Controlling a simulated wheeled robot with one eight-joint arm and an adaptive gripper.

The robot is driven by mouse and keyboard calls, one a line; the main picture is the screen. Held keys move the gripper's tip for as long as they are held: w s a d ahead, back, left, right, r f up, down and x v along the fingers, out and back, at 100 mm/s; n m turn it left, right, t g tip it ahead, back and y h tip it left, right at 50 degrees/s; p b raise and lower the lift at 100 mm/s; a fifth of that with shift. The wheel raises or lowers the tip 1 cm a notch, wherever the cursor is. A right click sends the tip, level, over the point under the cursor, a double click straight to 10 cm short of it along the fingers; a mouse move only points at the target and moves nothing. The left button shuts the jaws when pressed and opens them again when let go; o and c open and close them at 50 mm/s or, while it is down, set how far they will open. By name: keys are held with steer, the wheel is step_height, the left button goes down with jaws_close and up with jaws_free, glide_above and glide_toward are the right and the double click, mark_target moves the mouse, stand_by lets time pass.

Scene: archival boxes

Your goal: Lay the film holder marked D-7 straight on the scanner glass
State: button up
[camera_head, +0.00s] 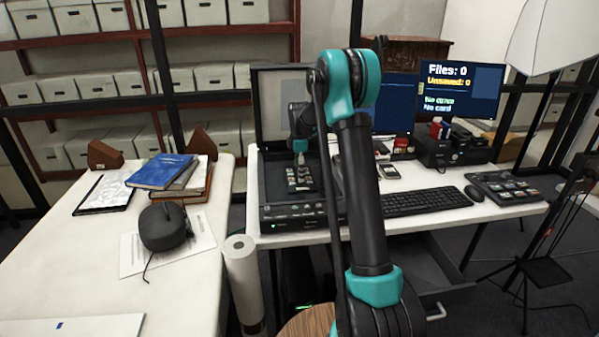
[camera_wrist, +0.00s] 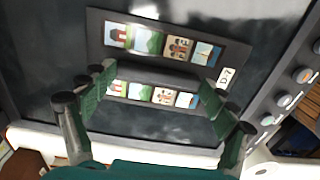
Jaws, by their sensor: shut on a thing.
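The film holder (camera_wrist: 165,77) is a dark plate with two rows of small pictures and a white D-7 label (camera_wrist: 226,77) at its right end. It also shows in the head view (camera_head: 301,179), over the open scanner's dark glass (camera_head: 275,185). My gripper (camera_wrist: 157,92) is shut on the holder, with one green-padded finger on either side of its middle bar. In the head view my gripper (camera_head: 299,158) points down at the holder. The holder looks roughly in line with the scanner edges. I cannot tell whether it touches the glass.
The scanner lid (camera_head: 285,100) stands open behind. The scanner's front panel (camera_head: 292,213) has buttons. A keyboard (camera_head: 425,201), mouse (camera_head: 474,193) and monitor (camera_head: 460,90) are to the right. The left table holds books (camera_head: 162,171) and a dark rounded object (camera_head: 163,227).

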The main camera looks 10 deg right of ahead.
steer(key=shift+f, duration=0.15)
steer(key=o, duration=1.1)
steer(key=shift+c, duration=0.2)
step_height(320, 180, up, 12)
steer(key=s+d+f+m+t, duration=0.1)
steer(key=s+f+m, duration=0.3)
steer(key=s, duration=1)
steer(key=s+d+f+m+t, duration=0.1)
steer(key=s+f+m, duration=0.3)
steer(key=s+m, duration=0.4)
steer(key=s+d+f+m+t, duration=0.2)
steer(key=s+f+m, duration=0.3)
steer(key=s, duration=1.4)
steer(key=shift+s+m, duration=0.35)
steer(key=shift+m, duration=0.15)
